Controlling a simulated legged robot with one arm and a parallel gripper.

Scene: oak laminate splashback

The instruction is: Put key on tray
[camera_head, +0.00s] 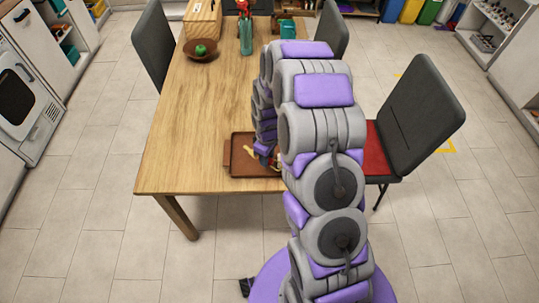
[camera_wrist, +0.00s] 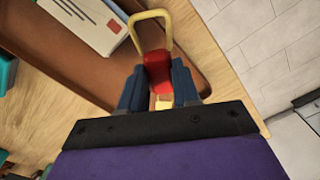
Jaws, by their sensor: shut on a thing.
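The brown tray (camera_head: 233,170) lies on the wooden table near its front edge, partly hidden behind my arm in the head view. In the wrist view the tray (camera_wrist: 85,68) fills the upper left and middle. My gripper (camera_wrist: 157,75) has its dark blue fingers shut on a red and yellow thing, which I take as the key (camera_wrist: 157,60). Its yellow loop points away from the fingers, over the tray area near the rim. I cannot tell whether the key touches the tray. A white envelope (camera_wrist: 88,22) lies in the tray.
On the table stand a brown bowl (camera_head: 201,55) with a green apple (camera_head: 201,49), a teal vase (camera_head: 246,37) and a wooden box (camera_head: 203,20). Dark chairs (camera_head: 418,115) surround the table. The table's left half is clear.

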